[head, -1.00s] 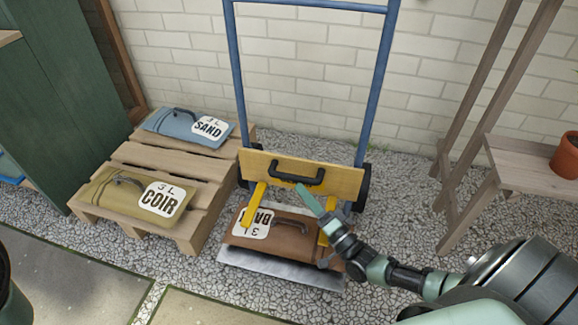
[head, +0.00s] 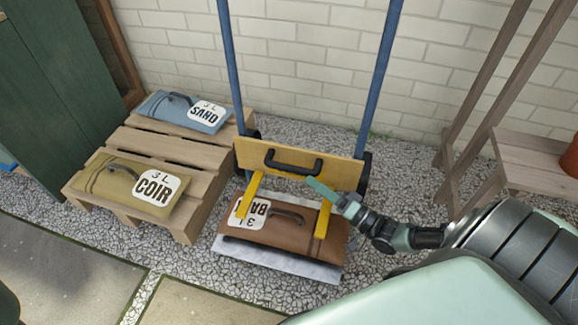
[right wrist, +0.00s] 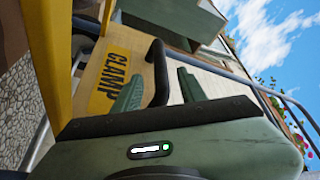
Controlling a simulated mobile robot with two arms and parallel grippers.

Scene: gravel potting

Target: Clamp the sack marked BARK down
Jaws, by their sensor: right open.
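The brown BARK sack (head: 275,232) lies on the metal toe plate (head: 262,262) of a blue hand truck (head: 372,90). Its white label is upside down and partly covered. Above it is the yellow clamp board (head: 345,175) with a black handle (head: 294,165). Two yellow clamp arms (head: 322,220) reach over the sack; I cannot tell whether they press on it. My right gripper (head: 318,189) is at the board, just right of the handle. In the right wrist view its open fingers (right wrist: 158,92) have the black handle (right wrist: 157,68) between them. My left gripper is not in view.
A wooden pallet (head: 150,142) at left holds the blue SAND sack (head: 170,108) and the olive COIR sack (head: 108,184). A wooden bench (head: 520,155) with a terracotta pot (head: 571,158) stands at right. A brick wall is behind; gravel surrounds the truck.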

